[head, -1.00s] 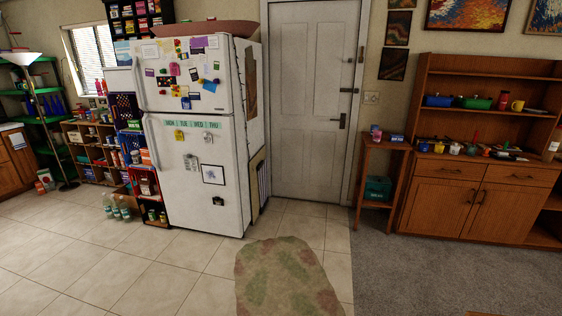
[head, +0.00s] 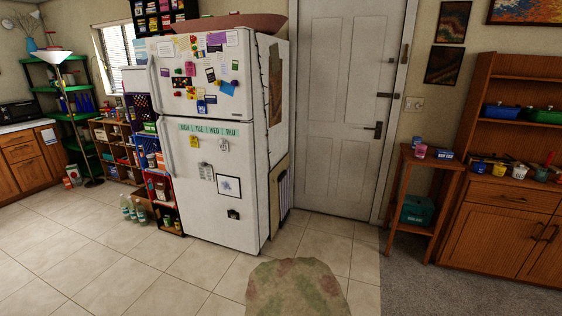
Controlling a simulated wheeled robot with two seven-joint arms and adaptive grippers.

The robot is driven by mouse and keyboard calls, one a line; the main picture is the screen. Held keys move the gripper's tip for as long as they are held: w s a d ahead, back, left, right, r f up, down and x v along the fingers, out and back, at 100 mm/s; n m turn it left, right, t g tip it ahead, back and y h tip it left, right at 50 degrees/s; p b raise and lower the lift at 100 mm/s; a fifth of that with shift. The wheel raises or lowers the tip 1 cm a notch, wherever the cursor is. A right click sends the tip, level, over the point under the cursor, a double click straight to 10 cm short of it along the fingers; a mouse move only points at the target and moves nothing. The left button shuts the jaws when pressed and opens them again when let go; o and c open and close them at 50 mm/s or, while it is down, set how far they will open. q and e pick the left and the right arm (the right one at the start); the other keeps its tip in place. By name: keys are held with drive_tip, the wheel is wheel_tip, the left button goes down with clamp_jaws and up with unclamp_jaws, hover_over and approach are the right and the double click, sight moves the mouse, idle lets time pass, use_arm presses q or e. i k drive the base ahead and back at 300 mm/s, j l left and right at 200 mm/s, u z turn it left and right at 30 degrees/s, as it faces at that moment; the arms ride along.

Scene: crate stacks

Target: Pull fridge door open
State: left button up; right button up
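The white fridge (head: 277,140) stands left of centre in the head view, against the wall. Its upper door (head: 202,113) is covered with magnets and notes, and its lower door (head: 196,210) carries a weekday strip and a few papers. Both doors are shut. The handles run along the left edge: the upper handle (head: 153,82) and the lower handle (head: 165,146). Neither of my grippers shows in the view.
Stacked crates (head: 160,190) and bottles (head: 133,209) stand on the floor close to the fridge's left side. Tiled floor (head: 150,275) is free in front. A rug (head: 295,288) lies at the bottom centre. A small side table (head: 432,162) and wooden cabinet (head: 512,195) stand right.

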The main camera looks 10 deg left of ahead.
sight(203, 205)
drive_tip(key=i+u, duration=0.35)
drive_tip(key=i+l+u, duration=0.2)
drive_tip(key=i+u, duration=0.15)
drive_tip(key=i, duration=0.15)
drive_tip(key=i+l+u, duration=0.2)
drive_tip(key=i+u, duration=0.15)
drive_tip(key=i, duration=0.05)
